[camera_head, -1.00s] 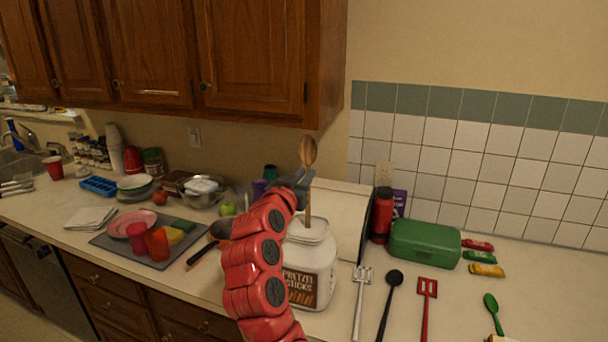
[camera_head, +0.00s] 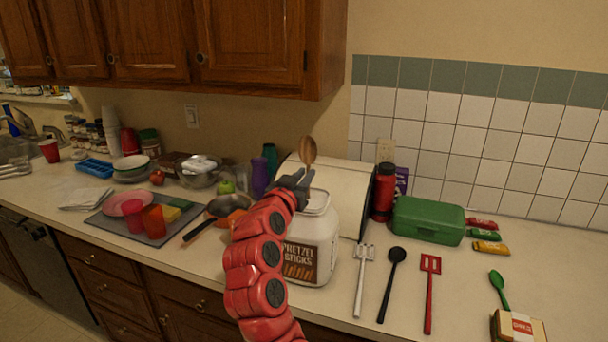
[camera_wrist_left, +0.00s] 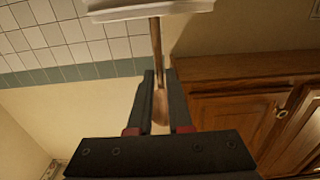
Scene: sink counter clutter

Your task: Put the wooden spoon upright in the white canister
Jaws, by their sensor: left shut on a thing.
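The wooden spoon (camera_head: 308,150) stands nearly upright, bowl up, above the white canister (camera_head: 322,232) labelled pretzel sticks. My left gripper (camera_head: 297,184) is shut on the spoon, just above and left of the canister's mouth. In the left wrist view, which shows the scene upside down, the spoon bowl (camera_wrist_left: 160,106) lies between the fingers (camera_wrist_left: 158,100). The handle runs to the canister's rim (camera_wrist_left: 150,12) and passes out of sight behind its near edge; I cannot tell how deep it reaches. The canister stands upright and open. My right gripper is out of view.
A red bottle (camera_head: 384,194) and a green box (camera_head: 427,220) stand right of the canister. A slotted turner (camera_head: 362,280), a black spoon (camera_head: 391,284) and a red turner (camera_head: 429,292) lie in front. A pan (camera_head: 222,207) is at left. Cabinets (camera_head: 250,45) hang above.

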